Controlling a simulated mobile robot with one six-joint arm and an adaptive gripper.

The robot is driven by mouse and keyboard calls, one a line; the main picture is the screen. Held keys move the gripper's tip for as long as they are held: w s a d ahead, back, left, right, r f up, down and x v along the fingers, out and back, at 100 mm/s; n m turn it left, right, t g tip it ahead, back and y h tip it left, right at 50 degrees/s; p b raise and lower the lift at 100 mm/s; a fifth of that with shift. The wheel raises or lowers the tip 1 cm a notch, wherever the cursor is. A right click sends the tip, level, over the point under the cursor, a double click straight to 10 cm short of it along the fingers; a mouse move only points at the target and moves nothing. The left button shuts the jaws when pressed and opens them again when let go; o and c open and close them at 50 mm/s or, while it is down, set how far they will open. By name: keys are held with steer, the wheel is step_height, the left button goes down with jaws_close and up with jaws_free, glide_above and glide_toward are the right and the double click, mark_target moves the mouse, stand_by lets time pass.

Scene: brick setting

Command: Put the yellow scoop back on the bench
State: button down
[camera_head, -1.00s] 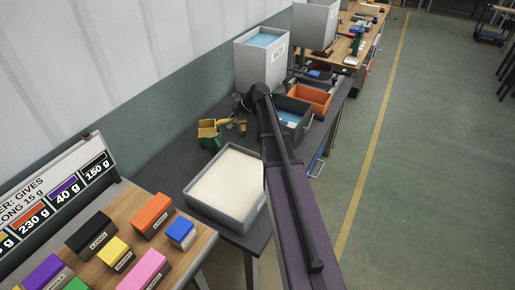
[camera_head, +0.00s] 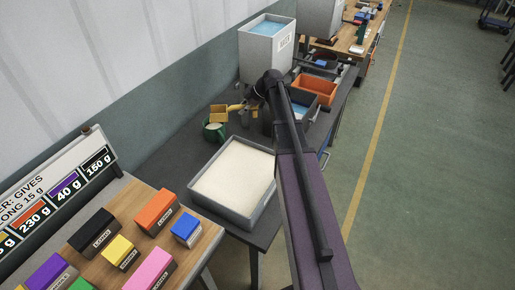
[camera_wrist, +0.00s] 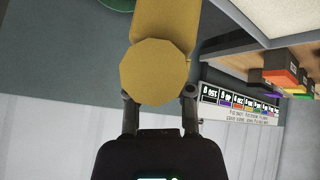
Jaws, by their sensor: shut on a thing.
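The yellow scoop (camera_head: 219,113) is held in the air above the dark bench (camera_head: 178,144), just behind the green cup in the head view. My gripper (camera_head: 246,107) is shut on its handle; the arm's wrist partly covers this. In the wrist view my gripper's two fingers (camera_wrist: 160,96) sit on either side of the scoop's round handle end (camera_wrist: 160,70), and the scoop body (camera_wrist: 165,22) extends to the top edge. The green cup (camera_head: 213,132) stands on the bench with pale material showing inside.
A grey tray of white powder (camera_head: 235,178) stands on the near part of the bench. Grey and orange bins (camera_head: 316,90) and a tall grey container (camera_head: 265,57) stand beyond. A wooden table with coloured blocks (camera_head: 120,250) is at the near left. The bench left of the cup looks clear.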

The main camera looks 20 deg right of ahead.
steer(key=s+d+f+m+t+h+b, duration=0.1)
steer(key=d+f+m+t+h+b, duration=0.1)
steer(key=d+f+m+b, duration=0.4)
steer(key=shift+s+d+f+m+t+h+b, duration=0.15)
steer(key=shift+d+f+m+t+h+b, duration=0.4)
steer(key=shift+d+f+b, duration=2.2)
steer(key=shift+a+f+n+b, duration=0.25)
steer(key=shift+a+f+b, duration=0.3)
steer(key=shift+f, duration=0.15)
step_height(320, 180, down, 6)
steer(key=b, duration=0.6)
steer(key=shift+f+b, duration=1.9)
steer(key=shift+f, duration=0.1)
steer(key=shift+c, duration=2.4)
jaws_free()
